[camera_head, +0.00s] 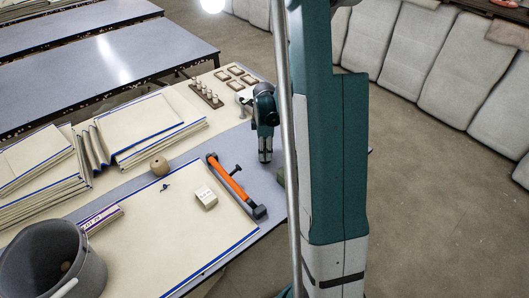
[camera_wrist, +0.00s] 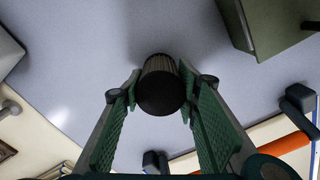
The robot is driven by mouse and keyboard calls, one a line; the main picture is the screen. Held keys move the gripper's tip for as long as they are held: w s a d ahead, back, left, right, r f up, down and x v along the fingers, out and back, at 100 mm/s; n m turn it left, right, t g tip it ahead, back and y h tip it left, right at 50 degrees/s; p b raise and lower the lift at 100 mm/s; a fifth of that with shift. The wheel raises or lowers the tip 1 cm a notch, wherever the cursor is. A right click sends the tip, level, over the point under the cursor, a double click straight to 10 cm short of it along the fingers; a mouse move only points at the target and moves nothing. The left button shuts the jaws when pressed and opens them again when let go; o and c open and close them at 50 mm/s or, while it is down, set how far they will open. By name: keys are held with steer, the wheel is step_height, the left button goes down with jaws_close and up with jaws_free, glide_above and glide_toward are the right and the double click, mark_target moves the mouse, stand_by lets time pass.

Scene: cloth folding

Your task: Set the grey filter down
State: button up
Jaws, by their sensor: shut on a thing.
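My gripper (camera_head: 265,151) points down over the grey tabletop near the table's right edge. In the wrist view my gripper (camera_wrist: 158,88) has its two green ribbed fingers on either side of a dark grey ribbed cylinder, the grey filter (camera_wrist: 161,88), and is shut on it. The filter's round dark end faces the camera. The grey surface (camera_wrist: 100,60) shows behind it; I cannot tell whether the filter touches it. In the head view I cannot make out the filter apart from the gripper.
An orange-handled tool (camera_head: 230,182) lies left of my gripper. A small pale box (camera_head: 206,198) and a round brown ball (camera_head: 159,165) lie further left. A green box (camera_wrist: 265,25) stands close by. A grey bucket (camera_head: 88,262) and folded cloth stacks (camera_head: 140,125) occupy the left.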

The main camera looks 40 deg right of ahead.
steer(key=shift+f, duration=0.2)
steer(key=o, duration=0.9)
steer(key=shift+r, duration=0.15)
steer(key=shift+r+p, duration=1.15)
steer(key=shift+r, duration=4.85)
